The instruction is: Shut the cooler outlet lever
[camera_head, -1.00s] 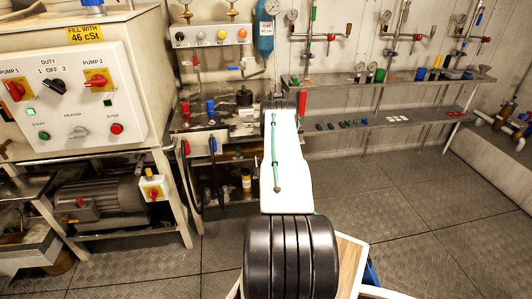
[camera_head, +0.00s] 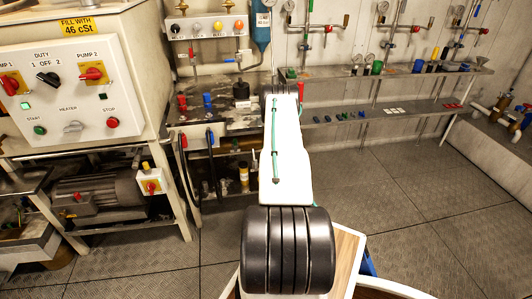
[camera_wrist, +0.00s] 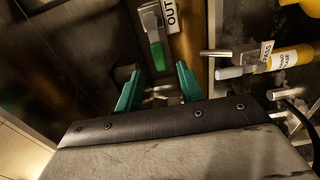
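In the wrist view a lever with a green grip (camera_wrist: 157,54) and a metal top hangs beside a label (camera_wrist: 171,14) that reads "OUT", with the rest cut off. The grip points down the picture, toward my gripper (camera_wrist: 158,78). My gripper's two green fingers are spread apart, with the lower end of the green grip near the gap between the tips. I see no clear contact. In the head view my white arm hides the gripper and this lever.
In the head view a control panel (camera_head: 75,95) stands left and open floor (camera_head: 410,190) lies right.

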